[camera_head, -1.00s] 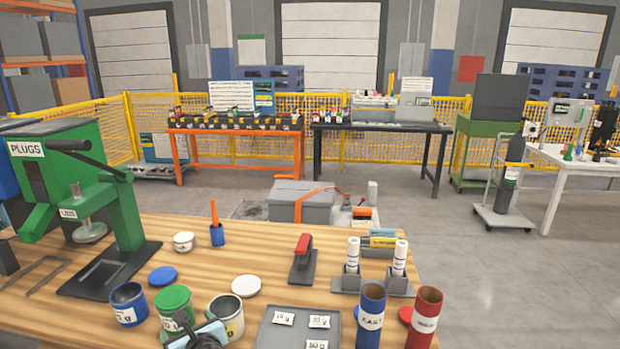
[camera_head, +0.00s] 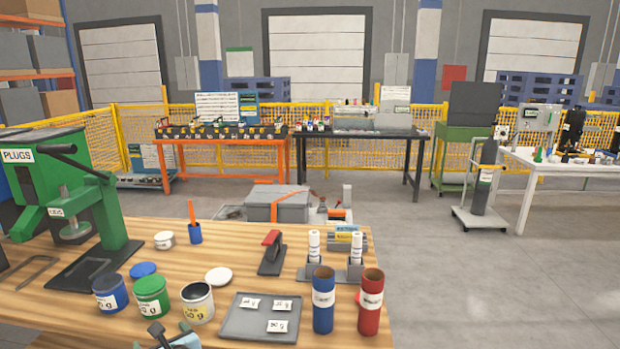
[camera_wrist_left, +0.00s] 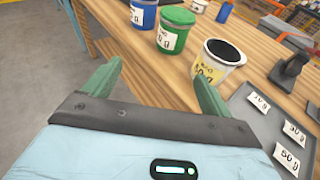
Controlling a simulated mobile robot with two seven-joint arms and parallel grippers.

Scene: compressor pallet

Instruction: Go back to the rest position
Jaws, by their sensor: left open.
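My left gripper (camera_wrist_left: 157,88) is open in the left wrist view, its two green fingers apart with nothing between them. It also shows at the bottom edge of the head view (camera_head: 172,336), in front of the wooden bench. Beyond its fingers stand a blue tub (camera_wrist_left: 144,13), a green tub (camera_wrist_left: 174,31) and a white tub (camera_wrist_left: 219,64) with a dark inside. The right finger lies close to the white tub in the picture; I cannot tell the gap. My right gripper is in neither view.
The wooden bench (camera_head: 120,318) holds a green press (camera_head: 85,200), a grey tray (camera_head: 240,325) with labelled cards, a blue tube (camera_head: 323,300) and a red tube (camera_head: 371,302). A grey case (camera_head: 278,204) stands beyond. The grey floor (camera_head: 480,290) at the right is clear.

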